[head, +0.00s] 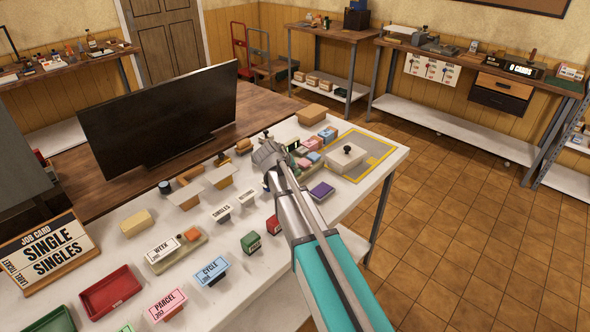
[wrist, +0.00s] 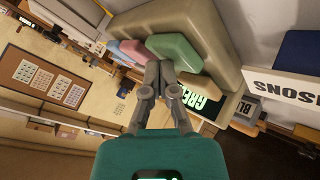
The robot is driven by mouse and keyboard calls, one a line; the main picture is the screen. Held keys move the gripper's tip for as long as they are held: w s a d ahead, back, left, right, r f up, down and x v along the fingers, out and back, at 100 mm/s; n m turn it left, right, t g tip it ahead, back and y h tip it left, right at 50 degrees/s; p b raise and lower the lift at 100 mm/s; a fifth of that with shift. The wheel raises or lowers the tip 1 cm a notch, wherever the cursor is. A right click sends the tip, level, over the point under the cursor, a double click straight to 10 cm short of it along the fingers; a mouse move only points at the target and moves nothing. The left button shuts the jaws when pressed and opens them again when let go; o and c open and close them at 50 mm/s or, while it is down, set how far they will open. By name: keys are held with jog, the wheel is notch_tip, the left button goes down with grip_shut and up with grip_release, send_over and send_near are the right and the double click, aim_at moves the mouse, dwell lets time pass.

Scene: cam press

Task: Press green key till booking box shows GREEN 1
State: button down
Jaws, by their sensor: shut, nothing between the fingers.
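The booking box shows in the wrist view as a beige body (wrist: 205,32) with a green key (wrist: 176,48) and a pink key (wrist: 128,49). Its dark display (wrist: 200,102) carries bright green letters starting "GRE"; the rest is hidden, so no number can be read. My gripper (wrist: 161,68) is shut and empty. Its fingertips are at the edge of the green key; whether they touch it or how far it is pressed cannot be told. In the head view my gripper (head: 266,153) is over the white table, partly covering the box.
The white table (head: 375,165) also holds a white block with a black knob (head: 346,156) on a yellow-edged mat, a purple block (head: 321,191), and several labelled blocks such as the blue CYCLE one (head: 211,271). A large dark screen (head: 160,113) stands behind. The tiled floor at right is clear.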

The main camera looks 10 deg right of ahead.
jog(key=shift+r, duration=0.1)
jog(key=shift+r+p, duration=0.8)
jog(key=shift+p, duration=0.15)
jog(key=shift+r, duration=0.1)
notch_tip(320, 180, up, 5)
jog(key=p, duration=0.5)
dwell(0.8)
jog(key=s+f+g, duration=0.1)
jog(key=s, duration=0.3)
jog(key=s+d+f+g+y, duration=0.1)
jog(key=s, duration=0.4)
jog(key=s+d+f+g+y, duration=0.1)
jog(key=s+f, duration=0.1)
jog(key=s, duration=0.2)
jog(key=shift+s+d+m, duration=0.25)
jog(key=shift+s+m, duration=0.1)
jog(key=shift+m, duration=0.05)
jog(key=s+a+f+g+y, duration=0.1)
jog(key=s+f+g+y, duration=0.1)
jog(key=s, duration=1.3)
jog(key=shift+a+g+y, duration=0.35)
jog(key=shift+g+y, duration=0.55)
jog(key=shift+y, duration=0.2)
